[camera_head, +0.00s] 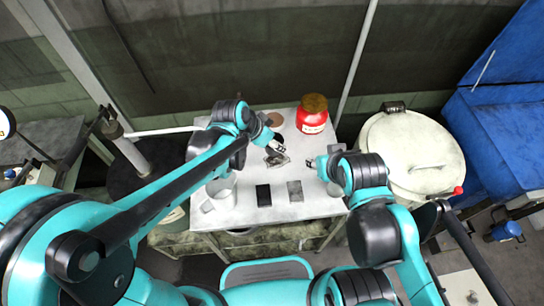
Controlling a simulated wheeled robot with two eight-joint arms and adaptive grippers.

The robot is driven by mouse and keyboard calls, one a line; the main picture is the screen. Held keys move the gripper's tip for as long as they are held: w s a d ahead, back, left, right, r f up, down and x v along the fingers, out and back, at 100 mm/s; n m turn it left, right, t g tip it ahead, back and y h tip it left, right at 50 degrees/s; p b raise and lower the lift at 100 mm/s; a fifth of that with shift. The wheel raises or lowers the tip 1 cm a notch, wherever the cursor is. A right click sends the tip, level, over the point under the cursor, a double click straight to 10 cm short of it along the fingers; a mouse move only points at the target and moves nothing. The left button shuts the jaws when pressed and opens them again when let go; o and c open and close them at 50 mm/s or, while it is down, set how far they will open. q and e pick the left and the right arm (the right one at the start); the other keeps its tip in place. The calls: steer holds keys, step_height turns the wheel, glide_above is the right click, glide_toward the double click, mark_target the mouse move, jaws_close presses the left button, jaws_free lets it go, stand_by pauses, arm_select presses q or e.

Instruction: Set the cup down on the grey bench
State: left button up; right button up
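The bench (240,217) has a pale grey top and stands in the middle of the view. A whitish mug-like cup (223,190) with a handle on its left side appears on the bench's left part, partly covered by my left arm. My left gripper (276,143) is over the back middle of the bench, right beside a small grey metallic item (277,158); I cannot tell whether they touch. My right gripper (312,164) is over the bench's right part, pointing left, with nothing clearly visible in it. Both grippers' fingers are too small to judge.
A red jar (312,122) with a brown lid stands at the back right. A brown disc (274,119) lies at the back. A black block (263,195) and a grey block (295,191) lie at the front middle. A large cream drum (410,150) stands right of the bench.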

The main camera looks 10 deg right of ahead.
arm_select(q)
steer(key=f+b, duration=0.1)
steer(key=f, duration=0.1)
steer(key=f+b, duration=0.2)
steer(key=shift+w+d, duration=0.2)
steer(key=shift+a+f+b, duration=0.1)
steer(key=shift+f+b, duration=0.45)
steer(key=w+a+f+b, duration=0.1)
steer(key=w+a+f, duration=0.1)
steer(key=w, duration=0.1)
steer(key=w+a+f+b, duration=0.2)
steer(key=w, duration=0.1)
steer(key=w+a+f+b, duration=0.1)
steer(key=w+a+f, duration=0.1)
steer(key=w+f, duration=0.1)
steer(key=shift+w+a, duration=0.25)
steer(key=shift+a, duration=0.05)
step_height(320, 180, down, 4)
steer(key=b, duration=0.2)
steer(key=shift+b, duration=0.35)
steer(key=shift+r, duration=0.1)
steer(key=o, duration=1.1)
steer(key=shift+o, duration=0.2)
